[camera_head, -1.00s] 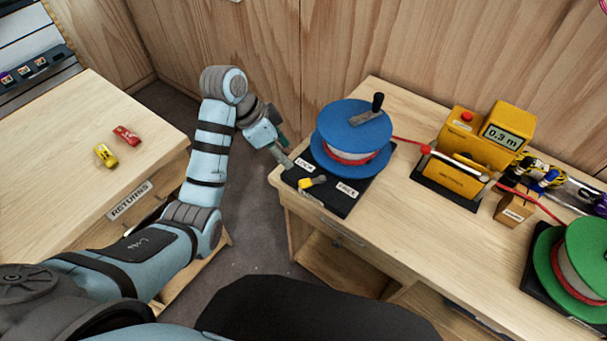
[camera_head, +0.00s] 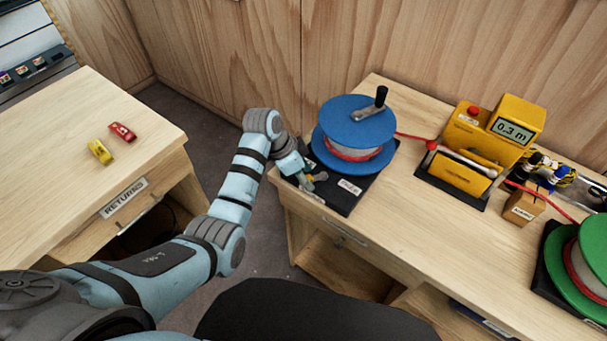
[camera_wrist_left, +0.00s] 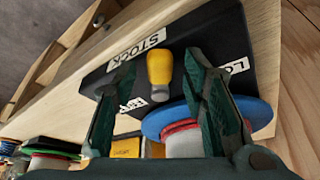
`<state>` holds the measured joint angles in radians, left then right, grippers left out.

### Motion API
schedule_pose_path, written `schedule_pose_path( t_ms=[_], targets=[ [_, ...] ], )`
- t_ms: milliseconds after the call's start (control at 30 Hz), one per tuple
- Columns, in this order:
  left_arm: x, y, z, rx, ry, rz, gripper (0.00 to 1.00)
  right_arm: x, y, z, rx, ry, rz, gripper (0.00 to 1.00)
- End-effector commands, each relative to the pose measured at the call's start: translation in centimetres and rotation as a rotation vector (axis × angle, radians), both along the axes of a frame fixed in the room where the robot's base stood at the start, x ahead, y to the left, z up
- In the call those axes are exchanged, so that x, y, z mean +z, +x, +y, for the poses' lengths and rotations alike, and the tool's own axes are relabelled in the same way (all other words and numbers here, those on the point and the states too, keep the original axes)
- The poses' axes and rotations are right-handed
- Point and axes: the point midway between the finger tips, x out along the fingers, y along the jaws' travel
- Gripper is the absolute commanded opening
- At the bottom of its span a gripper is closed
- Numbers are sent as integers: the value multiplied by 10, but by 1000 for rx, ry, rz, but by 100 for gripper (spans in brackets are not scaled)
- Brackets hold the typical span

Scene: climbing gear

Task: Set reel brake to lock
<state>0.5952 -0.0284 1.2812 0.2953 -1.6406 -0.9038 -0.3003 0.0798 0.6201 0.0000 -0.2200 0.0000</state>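The blue reel (camera_head: 355,122) stands on a black base plate (camera_head: 345,203) on the right-hand table, with red cord on it. Its brake lever has a yellow grip (camera_wrist_left: 160,70), clear in the left wrist view; in the head view my gripper largely covers it. The FREE label (camera_head: 349,187) is readable. The LOCK label (camera_wrist_left: 236,68) is partly behind a finger in the wrist view and hidden in the head view. My left gripper (camera_head: 310,182) is open at the plate's front left. Its fingers stand on either side of the yellow grip, with visible gaps. My right gripper is out of view.
A yellow meter (camera_head: 470,150) reading 0.3 m takes the red cord to the right of the reel. A green reel (camera_head: 580,265) stands at far right. The reel's black crank (camera_head: 379,97) sticks up. A returns table (camera_head: 90,190) with two small devices is at left.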

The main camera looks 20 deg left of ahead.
Motion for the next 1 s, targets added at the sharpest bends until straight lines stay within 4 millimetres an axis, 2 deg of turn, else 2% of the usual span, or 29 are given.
schedule_pose_path(
  t_ms=[33, 200, 233, 367, 600, 833, 867, 967, 1000],
  targets=[
    [0, 0, 0, 0, 0, 0, 29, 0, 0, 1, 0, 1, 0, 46],
    [0, 0, 0, 0, 0, 0, 2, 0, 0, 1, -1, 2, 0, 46],
    [0, 0, 0, 0, 0, 0, 0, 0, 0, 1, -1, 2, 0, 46],
    [1, 1, 1, -19, 0, 1, 0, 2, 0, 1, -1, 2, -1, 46],
    [1, 10, 5, -203, -2, 1, 0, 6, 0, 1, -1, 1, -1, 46],
    [1, 11, 5, -208, 0, -2, 0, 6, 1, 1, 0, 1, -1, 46],
    [1, 11, 5, -208, 0, -2, 23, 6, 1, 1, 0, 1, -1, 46],
    [1, 11, 6, -207, 0, -2, 39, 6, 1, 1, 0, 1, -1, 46],
    [1, 10, 6, -207, 0, -2, 40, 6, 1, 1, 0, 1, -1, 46]
  ],
)
